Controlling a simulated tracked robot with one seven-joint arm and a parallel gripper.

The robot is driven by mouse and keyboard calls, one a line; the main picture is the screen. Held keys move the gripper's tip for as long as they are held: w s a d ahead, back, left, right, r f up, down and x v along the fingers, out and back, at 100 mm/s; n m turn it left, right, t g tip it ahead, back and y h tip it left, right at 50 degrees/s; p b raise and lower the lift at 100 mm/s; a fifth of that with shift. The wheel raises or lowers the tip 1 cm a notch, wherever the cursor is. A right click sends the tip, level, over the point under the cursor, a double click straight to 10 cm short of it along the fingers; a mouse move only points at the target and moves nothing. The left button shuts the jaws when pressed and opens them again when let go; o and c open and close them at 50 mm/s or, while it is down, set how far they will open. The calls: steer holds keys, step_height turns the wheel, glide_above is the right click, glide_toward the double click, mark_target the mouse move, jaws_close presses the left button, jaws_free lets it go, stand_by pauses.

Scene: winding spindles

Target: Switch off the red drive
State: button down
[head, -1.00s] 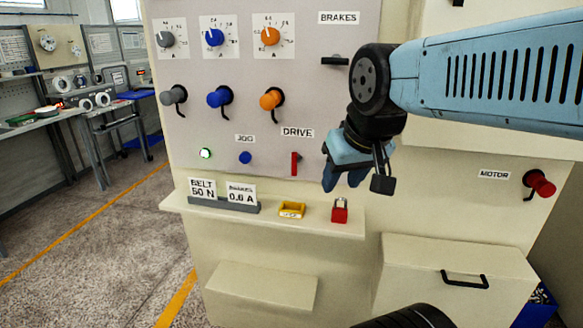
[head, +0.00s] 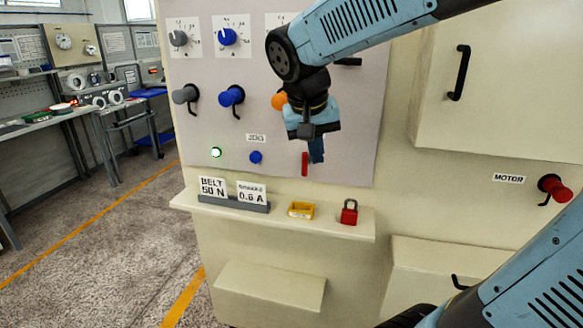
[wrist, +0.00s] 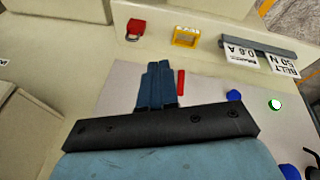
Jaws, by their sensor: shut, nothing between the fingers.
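The red drive handle (head: 305,163) stands upright on the grey panel (head: 350,150), right of the blue button. It also shows in the wrist view (wrist: 181,83) as a thin red bar. My gripper (head: 317,158) is in front of the panel, just right of the handle in the head view, with its fingers pointing down. In the wrist view my gripper's fingers (wrist: 157,66) are together and empty, with a narrow gap to the handle. Whether they touch the panel I cannot tell.
A blue button (head: 255,157) and a lit green lamp (head: 215,152) are left of the handle. A red MOTOR knob (head: 553,187) is at far right.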

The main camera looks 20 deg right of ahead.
mark_target(305, 164)
steer(key=w+a+f+m+h, duration=0.2)
steer(key=w+a+h, duration=0.2)
steer(key=w+a, duration=0.6)
steer(key=w, duration=0.3)
steer(key=shift+w+a+f+m, duration=0.15)
steer(key=shift+a+m, duration=0.25)
steer(key=shift+f, duration=0.1)
steer(key=shift+w+d+f, duration=0.1)
steer(key=shift+d+f, duration=1.2)
steer(key=shift+d, duration=0.3)
steer(key=shift+w+d+f, duration=0.15)
steer(key=shift+d+f, duration=1.15)
steer(key=shift+d, duration=0.25)
steer(key=shift+w+d+f, duration=0.1)
steer(key=shift+d+f, duration=1.2)
steer(key=shift+d, duration=0.3)
